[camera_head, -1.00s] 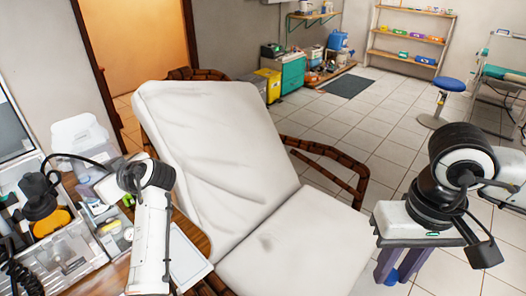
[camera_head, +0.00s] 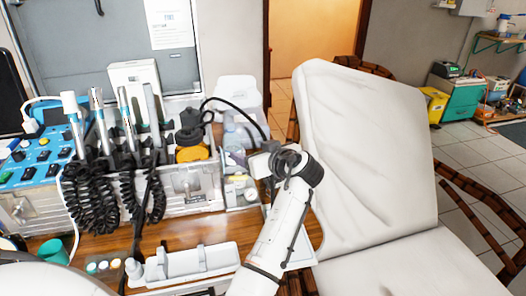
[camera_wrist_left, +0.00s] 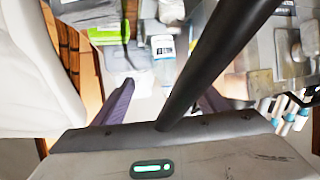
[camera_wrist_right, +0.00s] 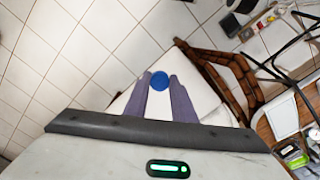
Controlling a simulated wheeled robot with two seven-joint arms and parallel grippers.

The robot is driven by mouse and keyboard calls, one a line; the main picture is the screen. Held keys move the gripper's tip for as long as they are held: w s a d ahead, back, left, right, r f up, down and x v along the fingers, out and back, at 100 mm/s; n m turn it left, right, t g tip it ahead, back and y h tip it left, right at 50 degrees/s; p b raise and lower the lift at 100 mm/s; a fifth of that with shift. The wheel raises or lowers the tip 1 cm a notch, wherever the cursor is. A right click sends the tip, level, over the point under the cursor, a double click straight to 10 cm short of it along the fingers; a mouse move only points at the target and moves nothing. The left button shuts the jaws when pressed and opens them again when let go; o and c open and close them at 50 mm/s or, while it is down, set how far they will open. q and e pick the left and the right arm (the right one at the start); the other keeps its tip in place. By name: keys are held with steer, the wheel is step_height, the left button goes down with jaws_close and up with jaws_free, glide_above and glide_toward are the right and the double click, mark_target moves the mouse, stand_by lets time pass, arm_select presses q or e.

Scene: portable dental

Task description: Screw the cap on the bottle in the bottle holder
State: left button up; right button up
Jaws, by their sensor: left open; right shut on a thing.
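A clear bottle with a pale label (camera_wrist_left: 163,58) shows in the left wrist view, ahead of my left fingers. It also appears in the head view (camera_head: 232,138), among the clear containers left of my left arm. I cannot make out its neck or the holder around it clearly. My left gripper (camera_wrist_left: 167,92) is open, its purple fingers spread, with nothing between them. In the head view my left gripper (camera_head: 259,165) is beside these containers. My right gripper (camera_wrist_right: 159,84) is shut on a round blue cap (camera_wrist_right: 160,81), seen only in the right wrist view.
A wooden counter (camera_head: 190,235) holds black coiled hoses (camera_head: 95,195), dental handpieces and a white tray (camera_head: 190,263). A black bent tube (camera_head: 240,108) passes over the containers. A white reclining chair (camera_head: 365,150) stands right of my left arm.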

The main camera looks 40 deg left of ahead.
mark_target(236, 148)
arm_select(q)
steer(key=x, duration=0.6)
steer(key=shift+a+f, duration=0.2)
steer(key=shift+a, duration=0.05)
arm_select(e)
steer(key=shift+r, duration=0.1)
arm_select(q)
steer(key=shift+s+p+x, duration=0.2)
steer(key=shift+x, duration=1.1)
steer(key=shift+s+p+x, duration=0.15)
steer(key=shift+s+x, duration=0.05)
steer(key=shift+x, duration=1.15)
arm_select(e)
steer(key=shift+r, duration=0.2)
arm_select(q)
steer(key=shift+f, duration=0.15)
steer(key=c, duration=1.3)
